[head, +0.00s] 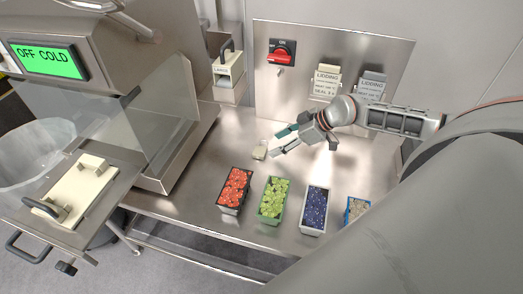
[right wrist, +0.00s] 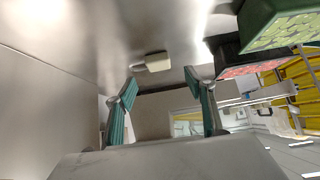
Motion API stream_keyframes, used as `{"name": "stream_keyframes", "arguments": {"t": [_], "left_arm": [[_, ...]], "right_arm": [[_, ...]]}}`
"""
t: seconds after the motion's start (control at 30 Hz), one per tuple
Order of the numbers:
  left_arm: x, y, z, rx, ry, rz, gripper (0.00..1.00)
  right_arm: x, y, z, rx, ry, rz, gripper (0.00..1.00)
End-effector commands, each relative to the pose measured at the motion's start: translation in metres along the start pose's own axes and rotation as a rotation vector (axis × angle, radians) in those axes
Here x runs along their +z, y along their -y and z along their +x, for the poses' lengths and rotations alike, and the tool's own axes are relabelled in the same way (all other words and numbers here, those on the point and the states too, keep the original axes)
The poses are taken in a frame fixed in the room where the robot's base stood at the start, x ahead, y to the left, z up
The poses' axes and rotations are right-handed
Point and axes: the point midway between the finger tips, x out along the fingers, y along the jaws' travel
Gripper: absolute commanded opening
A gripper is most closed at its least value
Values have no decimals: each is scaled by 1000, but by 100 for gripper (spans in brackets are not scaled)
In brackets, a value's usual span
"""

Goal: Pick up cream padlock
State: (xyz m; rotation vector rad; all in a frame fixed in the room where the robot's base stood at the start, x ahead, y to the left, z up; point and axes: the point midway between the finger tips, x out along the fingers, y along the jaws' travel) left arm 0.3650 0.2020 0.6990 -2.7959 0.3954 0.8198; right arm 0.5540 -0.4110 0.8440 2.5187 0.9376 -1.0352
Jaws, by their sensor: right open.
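A small cream padlock (head: 260,151) lies on the steel table, left of my right gripper in the head view. In the right wrist view the padlock (right wrist: 158,62) shows as a cream block with a greyish part at its left side, beyond the fingertips and roughly between them. My right gripper (head: 281,141) is open, with teal pads on its fingers. It also shows in the right wrist view (right wrist: 162,96), with nothing between its fingers. The padlock is apart from the fingers. My left gripper is not in view.
Trays of red (head: 234,189), green (head: 272,200) and blue (head: 315,209) pieces stand along the table's front, with a smaller tray (head: 356,210) at right. A steel machine (head: 175,140) stands left. A back panel (head: 340,50) carries a red switch (head: 282,51) and labelled cream blocks.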

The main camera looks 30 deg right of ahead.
Motion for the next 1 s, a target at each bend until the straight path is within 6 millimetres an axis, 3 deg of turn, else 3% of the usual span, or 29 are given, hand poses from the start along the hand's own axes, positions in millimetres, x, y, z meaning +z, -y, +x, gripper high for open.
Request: {"name": "stream_keyframes", "arguments": {"t": [0.37, 0.63, 0.97, 1.0], "left_arm": [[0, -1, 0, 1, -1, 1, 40], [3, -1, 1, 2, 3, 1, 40], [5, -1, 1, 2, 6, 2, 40], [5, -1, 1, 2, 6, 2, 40]], "right_arm": [[0, -2, 32, 6, 6, 1, 54], [-4, -2, 70, 5, 6, 2, 54], [-3, -3, 78, 6, 7, 1, 54], [-3, -3, 78, 6, 7, 1, 49]]}}
